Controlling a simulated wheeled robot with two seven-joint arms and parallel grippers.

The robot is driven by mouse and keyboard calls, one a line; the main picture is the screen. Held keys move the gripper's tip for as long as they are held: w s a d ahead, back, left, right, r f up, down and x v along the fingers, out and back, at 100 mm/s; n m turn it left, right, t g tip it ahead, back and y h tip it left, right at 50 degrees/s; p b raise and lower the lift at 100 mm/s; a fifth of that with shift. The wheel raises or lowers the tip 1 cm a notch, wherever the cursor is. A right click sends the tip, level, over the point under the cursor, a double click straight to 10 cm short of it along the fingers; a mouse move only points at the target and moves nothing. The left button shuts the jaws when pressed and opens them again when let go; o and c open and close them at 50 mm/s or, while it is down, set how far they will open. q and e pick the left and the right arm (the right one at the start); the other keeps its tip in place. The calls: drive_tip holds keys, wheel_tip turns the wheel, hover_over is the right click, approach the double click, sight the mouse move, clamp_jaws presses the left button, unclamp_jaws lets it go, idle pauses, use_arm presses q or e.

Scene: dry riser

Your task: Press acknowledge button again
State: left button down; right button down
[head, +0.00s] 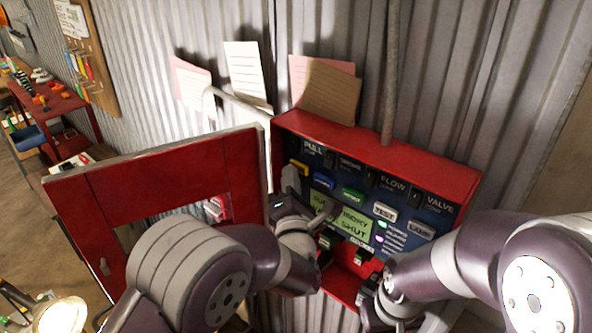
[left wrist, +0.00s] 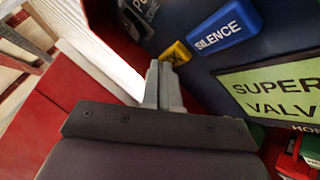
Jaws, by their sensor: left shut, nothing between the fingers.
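The yellow button (head: 299,167) is at the upper left of the dark control panel; I take it for the acknowledge button, though its label is not readable. In the left wrist view the yellow button (left wrist: 178,53) shows just beyond my fingertips, partly covered by them. My left gripper (head: 291,178) is shut and empty, its tips at the panel's left edge by the button. The shut fingers also show in the left wrist view (left wrist: 164,78). I cannot tell whether they touch the button. My right gripper (head: 369,297) is low at the panel's front right, its fingers unclear.
The blue SILENCE button (left wrist: 222,29) is right of the yellow one. A green display (head: 352,224) sits below, with a white TEST button (head: 385,212) to its right. The red cabinet (head: 400,160) encloses the panel; its red door (head: 85,195) stands open at left.

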idle(0.5)
use_arm(q)
drive_tip(key=shift+s+a+b, duration=0.6)
drive_tip(key=s+a+b, duration=0.2)
drive_tip(key=s+a, duration=0.1)
drive_tip(key=shift+s+a, duration=0.3)
idle(0.5)
